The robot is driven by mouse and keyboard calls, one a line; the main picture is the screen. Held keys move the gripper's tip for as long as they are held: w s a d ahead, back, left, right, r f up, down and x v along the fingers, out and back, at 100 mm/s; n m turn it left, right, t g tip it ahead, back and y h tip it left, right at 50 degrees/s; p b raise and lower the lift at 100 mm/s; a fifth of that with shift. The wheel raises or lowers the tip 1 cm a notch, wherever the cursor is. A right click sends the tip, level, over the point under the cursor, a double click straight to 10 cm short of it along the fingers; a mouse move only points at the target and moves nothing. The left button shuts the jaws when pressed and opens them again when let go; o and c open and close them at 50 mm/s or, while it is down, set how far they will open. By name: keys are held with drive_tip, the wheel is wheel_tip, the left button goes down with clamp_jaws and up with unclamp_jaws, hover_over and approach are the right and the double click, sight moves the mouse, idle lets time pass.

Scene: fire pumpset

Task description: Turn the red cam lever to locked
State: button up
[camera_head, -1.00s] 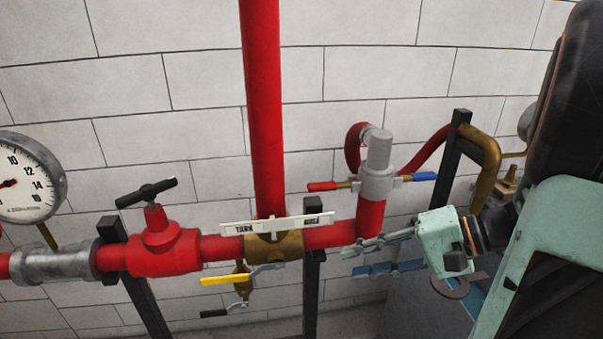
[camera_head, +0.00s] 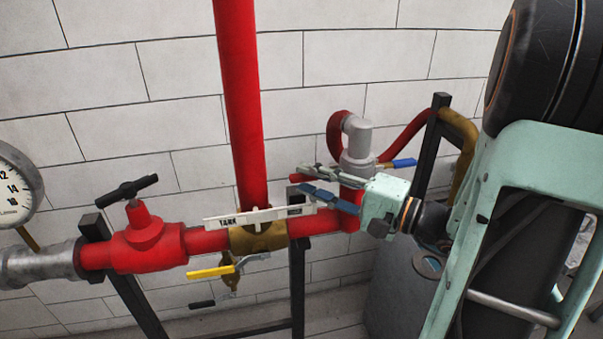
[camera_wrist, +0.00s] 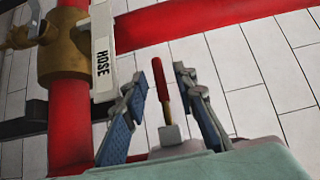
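The red cam lever (camera_wrist: 158,82) shows in the wrist view between the two fingers of my gripper (camera_wrist: 160,74), with a gap on each side. Its lower end meets a small grey block. In the head view the fingers of my gripper (camera_head: 300,181) reach left across the front of the grey coupling (camera_head: 357,150) and hide most of the red lever. The fingers are apart and hold nothing. The blue lever (camera_head: 402,163) sticks out to the right of the coupling.
A white selector handle (camera_head: 262,215) lies across the brass valve (camera_head: 268,238), close to my fingertips. A yellow lever (camera_head: 211,271) sits below it. A red valve with a black handle (camera_head: 133,188) and a pressure gauge (camera_head: 18,186) are at left. A white wall stands behind.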

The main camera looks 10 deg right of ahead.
drive_tip(key=shift+x, duration=1.2)
clamp_jaws()
